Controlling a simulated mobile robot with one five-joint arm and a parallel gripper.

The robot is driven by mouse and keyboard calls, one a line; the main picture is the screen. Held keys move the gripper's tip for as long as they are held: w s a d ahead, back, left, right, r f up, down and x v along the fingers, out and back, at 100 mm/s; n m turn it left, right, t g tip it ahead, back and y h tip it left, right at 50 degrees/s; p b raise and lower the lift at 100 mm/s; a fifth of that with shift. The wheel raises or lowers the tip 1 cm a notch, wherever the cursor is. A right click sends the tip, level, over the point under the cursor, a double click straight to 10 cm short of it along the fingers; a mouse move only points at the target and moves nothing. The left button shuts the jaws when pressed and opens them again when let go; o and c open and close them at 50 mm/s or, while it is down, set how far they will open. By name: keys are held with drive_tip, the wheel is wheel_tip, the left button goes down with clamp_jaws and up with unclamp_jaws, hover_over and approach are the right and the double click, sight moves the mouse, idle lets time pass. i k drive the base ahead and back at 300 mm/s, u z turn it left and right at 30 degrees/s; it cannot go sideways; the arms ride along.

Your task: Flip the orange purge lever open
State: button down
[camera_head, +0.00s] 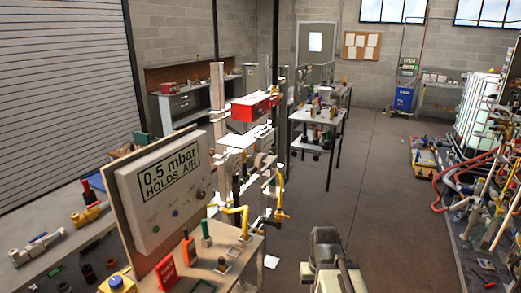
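On the wooden bench in front stands a small upright orange-red piece (188,250), with a green upright piece (206,236) behind it to the right. The orange-red piece may be the purge lever, but it is too small to tell. My gripper (328,240) is at the bottom, right of the bench and apart from it. It appears as a dark, blocky end on a beige arm, and its fingers cannot be made out.
A panel reading "0.5 mbar HOLDS AIR" (165,192) stands on the bench. Yellow pipes (243,222) rise near its right end. Hoses and pipes (480,190) crowd the right side. The grey floor (385,180) between is mostly clear.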

sight(255, 145)
drive_tip(key=u, duration=3.9)
drive_tip(key=k, duration=1.45)
drive_tip(key=z, duration=1.75)
drive_tip(key=i, duration=1.25)
